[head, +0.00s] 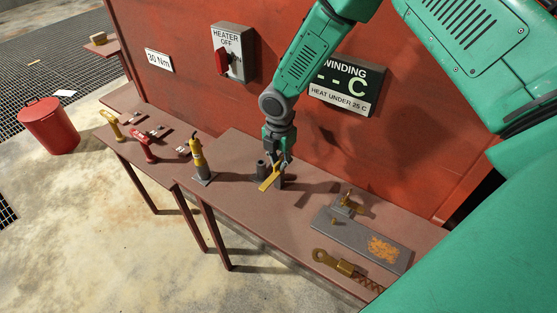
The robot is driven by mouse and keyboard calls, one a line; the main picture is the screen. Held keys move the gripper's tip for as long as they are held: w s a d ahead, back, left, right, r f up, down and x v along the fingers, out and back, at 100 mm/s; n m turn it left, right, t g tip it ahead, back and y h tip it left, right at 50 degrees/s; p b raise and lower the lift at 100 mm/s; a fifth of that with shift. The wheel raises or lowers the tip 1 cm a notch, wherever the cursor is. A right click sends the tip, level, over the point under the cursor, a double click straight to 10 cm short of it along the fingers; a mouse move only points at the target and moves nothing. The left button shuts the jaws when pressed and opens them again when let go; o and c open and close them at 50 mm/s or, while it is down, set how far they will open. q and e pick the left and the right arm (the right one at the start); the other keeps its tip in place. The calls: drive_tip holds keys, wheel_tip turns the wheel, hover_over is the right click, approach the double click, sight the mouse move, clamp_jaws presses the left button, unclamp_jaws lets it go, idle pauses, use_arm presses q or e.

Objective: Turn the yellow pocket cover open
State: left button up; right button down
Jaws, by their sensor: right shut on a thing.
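The yellow pocket cover (270,180) is a flat yellow strip by a dark grey pocket (262,168) on the brown bench. My right gripper (277,159) comes down from above and is shut on the yellow cover at its far end. The cover's near end points down and left in the head view. The fingers hide part of the cover and the post beside it. I cannot tell how far the cover is turned. My left gripper does not show.
A grey plate (367,237) with small brass parts and a brass wrench-like tool (335,262) lie to the right. A heater switch (232,55) and a winding display (345,84) are on the red wall behind.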

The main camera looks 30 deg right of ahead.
drive_tip(key=shift+w+r, duration=0.1)
drive_tip(key=shift+w, duration=0.1)
idle(0.3)
drive_tip(key=c, duration=1.7)
unclamp_jaws()
drive_tip(key=shift+d, duration=0.1)
drive_tip(key=shift+r, duration=0.4)
wheel_tip(320, 180, up, 11)
drive_tip(key=shift+f, duration=0.1)
